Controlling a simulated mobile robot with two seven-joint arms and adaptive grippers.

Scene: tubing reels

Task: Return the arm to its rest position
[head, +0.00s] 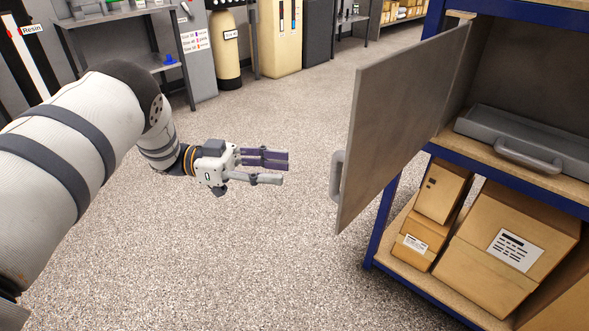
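My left arm comes in from the left, and its gripper (285,170) is held out over the open floor, pointing right. Its two fingers, one with a purple face and one grey, stand apart with a gap between them, and nothing shows in the gap. The gripper is to the left of the open cabinet door (390,125) and does not touch it or its handle (337,176). My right gripper is not in view.
A blue-framed shelf unit (378,225) on the right holds a grey tray with a handle (527,157) and cardboard boxes (505,240) below. A workbench (130,62), tanks and bins stand at the back. The speckled floor (250,270) between is clear.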

